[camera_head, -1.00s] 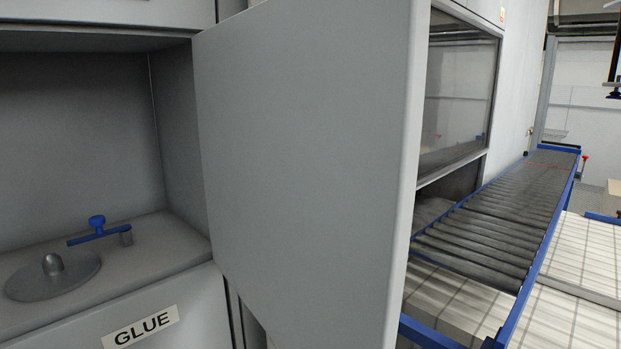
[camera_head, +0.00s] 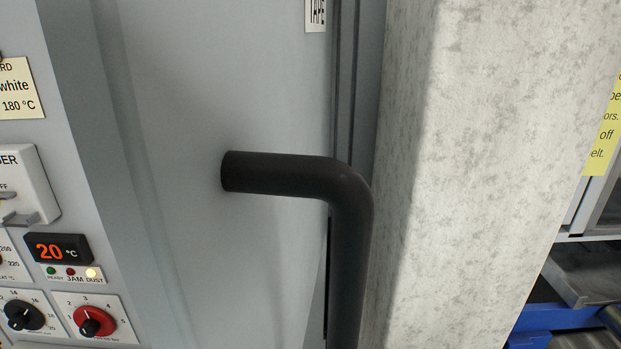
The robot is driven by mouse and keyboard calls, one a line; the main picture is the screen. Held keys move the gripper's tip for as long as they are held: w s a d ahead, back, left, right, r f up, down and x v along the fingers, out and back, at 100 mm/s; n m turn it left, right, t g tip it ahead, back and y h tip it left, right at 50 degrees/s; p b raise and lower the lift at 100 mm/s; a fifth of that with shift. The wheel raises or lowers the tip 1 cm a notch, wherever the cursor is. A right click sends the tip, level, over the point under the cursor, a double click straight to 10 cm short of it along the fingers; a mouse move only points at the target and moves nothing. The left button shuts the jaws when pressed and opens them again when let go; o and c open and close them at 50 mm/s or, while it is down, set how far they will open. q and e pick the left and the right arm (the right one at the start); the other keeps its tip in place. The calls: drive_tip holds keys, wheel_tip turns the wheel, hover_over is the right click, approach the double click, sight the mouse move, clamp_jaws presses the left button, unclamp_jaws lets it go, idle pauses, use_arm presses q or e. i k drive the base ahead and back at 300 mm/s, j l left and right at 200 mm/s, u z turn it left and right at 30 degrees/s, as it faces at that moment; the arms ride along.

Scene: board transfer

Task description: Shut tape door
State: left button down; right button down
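The tape door (camera_head: 250,90) is a smooth grey panel filling the middle of the head view. Part of a white TAPE label (camera_head: 316,14) shows at its upper right. A thick black bent handle (camera_head: 290,177) stands out from the panel and runs down out of the picture. A dark vertical seam (camera_head: 345,80) runs along the panel's right side. I cannot tell from this close view whether the door is fully shut. Neither of my grippers is in view.
A control panel (camera_head: 20,235) with a lit 20 °C display (camera_head: 58,249) and knobs lies at left. A mottled grey upright surface (camera_head: 480,170) stands close at right. Beyond it are a yellow notice (camera_head: 604,130) and blue framework (camera_head: 560,318).

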sight(201, 129)
drive_tip(key=k+l+z, duration=0.25)
drive_tip(key=k, duration=0.25)
drive_tip(key=k+l+z, duration=0.3)
drive_tip(key=k, duration=0.15)
